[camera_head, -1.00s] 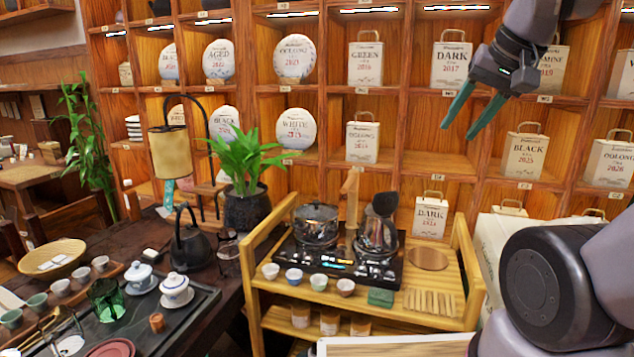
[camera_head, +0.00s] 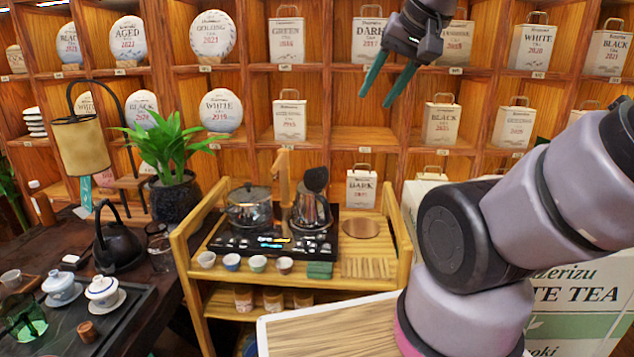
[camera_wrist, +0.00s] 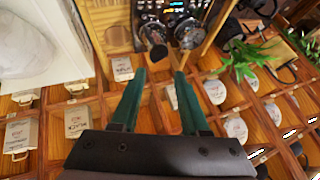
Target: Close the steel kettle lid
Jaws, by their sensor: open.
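The steel kettle (camera_head: 309,213) stands on the black stove unit on the wooden cart, right of a lidded steel pot (camera_head: 249,212). Its dark round lid (camera_head: 316,180) appears raised and tilted up above the body. My gripper (camera_head: 375,103) is open and empty, high in front of the shelves, above and to the right of the kettle and well apart from it. In the wrist view the two green fingers (camera_wrist: 160,75) are spread with nothing between them.
Small cups (camera_head: 258,263) line the cart's (camera_head: 185,262) front edge. A wooden post (camera_head: 283,185) stands between pot and kettle. A potted plant (camera_head: 172,150) and black teapot (camera_head: 118,245) are left. A light wooden board (camera_head: 330,330) and large white boxes (camera_head: 590,290) are near my arm.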

